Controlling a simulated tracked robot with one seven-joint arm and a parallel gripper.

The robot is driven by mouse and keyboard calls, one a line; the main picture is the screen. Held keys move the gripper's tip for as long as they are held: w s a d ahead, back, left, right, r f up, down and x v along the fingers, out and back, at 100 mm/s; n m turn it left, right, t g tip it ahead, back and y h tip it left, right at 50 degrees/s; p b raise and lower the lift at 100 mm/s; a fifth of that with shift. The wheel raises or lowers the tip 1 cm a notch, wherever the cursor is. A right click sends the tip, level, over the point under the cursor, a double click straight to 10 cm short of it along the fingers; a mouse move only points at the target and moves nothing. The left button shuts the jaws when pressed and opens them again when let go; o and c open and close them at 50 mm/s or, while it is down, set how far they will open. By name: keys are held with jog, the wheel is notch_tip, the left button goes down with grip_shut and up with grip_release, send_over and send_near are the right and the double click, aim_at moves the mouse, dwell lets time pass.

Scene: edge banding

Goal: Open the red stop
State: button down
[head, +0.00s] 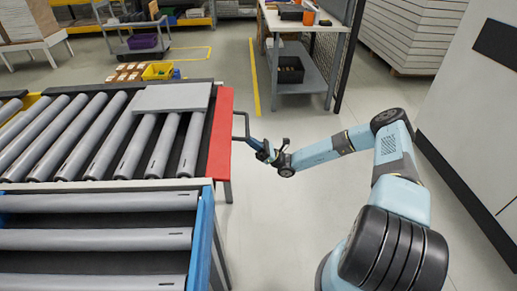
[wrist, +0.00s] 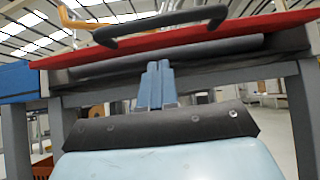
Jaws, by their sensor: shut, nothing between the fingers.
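The red stop (head: 220,135) is a long red bar across the right end of the roller conveyor. A dark handle (head: 246,122) juts out from its right side. My gripper (head: 258,147) is just right of the stop, close to the handle's near end; whether they touch is unclear. In the wrist view my blue fingers (wrist: 158,68) are together and empty, pointing toward the dark edge under the red stop (wrist: 235,36). The handle (wrist: 160,23) shows above the fingertips, not between them.
A grey panel (head: 172,97) lies on the rollers against the stop. A lower roller section with a blue side rail (head: 203,235) stands in front. A workbench (head: 303,28) stands behind, and a white cabinet (head: 480,110) at right.

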jog(key=shift+d+r, duration=0.1)
jog(key=shift+r, duration=1.7)
jog(key=shift+r, duration=0.15)
